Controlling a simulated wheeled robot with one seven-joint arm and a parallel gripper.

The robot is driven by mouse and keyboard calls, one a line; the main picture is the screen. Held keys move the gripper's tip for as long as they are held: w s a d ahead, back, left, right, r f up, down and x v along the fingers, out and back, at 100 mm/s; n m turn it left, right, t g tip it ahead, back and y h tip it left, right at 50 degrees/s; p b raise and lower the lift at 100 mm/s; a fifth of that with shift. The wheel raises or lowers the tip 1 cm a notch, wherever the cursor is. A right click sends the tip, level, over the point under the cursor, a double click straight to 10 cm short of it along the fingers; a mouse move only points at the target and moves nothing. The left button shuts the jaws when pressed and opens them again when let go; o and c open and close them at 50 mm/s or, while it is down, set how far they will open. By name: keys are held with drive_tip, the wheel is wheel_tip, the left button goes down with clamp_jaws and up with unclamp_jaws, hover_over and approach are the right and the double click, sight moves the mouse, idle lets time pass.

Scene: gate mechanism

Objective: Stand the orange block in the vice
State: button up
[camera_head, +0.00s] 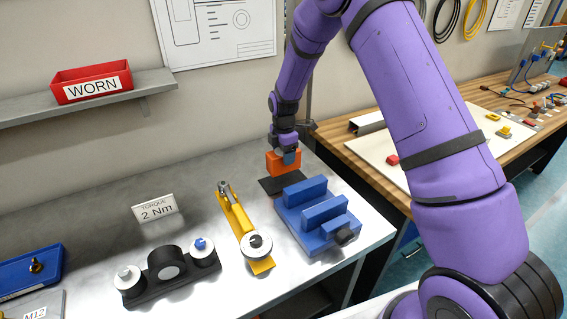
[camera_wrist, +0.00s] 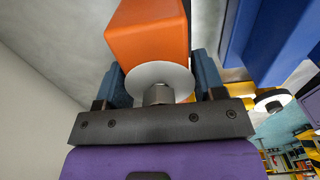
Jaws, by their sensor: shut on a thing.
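The orange block (camera_head: 279,162) is held between the blue fingers of my gripper (camera_head: 287,156), at the back of the bench. It is above or on a dark flat pad (camera_head: 269,186); I cannot tell whether it touches the pad. In the wrist view the orange block (camera_wrist: 147,32) shows beyond a pale disc, between the fingers of my gripper (camera_wrist: 160,80). The blue vice (camera_head: 325,211) stands just in front and to the right of the pad. Its slots look empty. A blue body, likely the vice, fills the wrist view's upper right (camera_wrist: 268,40).
A yellow tool with a round dial (camera_head: 240,222) lies left of the vice. A black stand with knobs (camera_head: 168,263) and a "2 Nm" sign (camera_head: 155,208) are further left. A red "WORN" bin (camera_head: 91,82) sits on a shelf. A wooden bench (camera_head: 375,165) adjoins at right.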

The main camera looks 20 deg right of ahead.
wheel_tip(320, 180, up, 5)
drive_tip(key=shift+f, duration=0.15)
drive_tip(key=s+d+r, duration=0.2)
drive_tip(key=s+r, duration=0.1)
drive_tip(key=s, duration=0.6)
drive_tip(key=s+d+r, duration=0.2)
drive_tip(key=s+r, duration=0.1)
drive_tip(key=s, duration=0.6)
drive_tip(key=shift+a+f, duration=0.15)
drive_tip(key=shift+f, duration=0.95)
drive_tip(key=shift+a+f, duration=0.1)
drive_tip(key=shift+f, duration=0.95)
drive_tip(key=shift+f, duration=0.2)
drive_tip(key=shift+f, duration=0.4)
drive_tip(key=shift+f, duration=0.35)
drive_tip(key=shift+f, duration=0.35)
drive_tip(key=shift+f, duration=0.35)
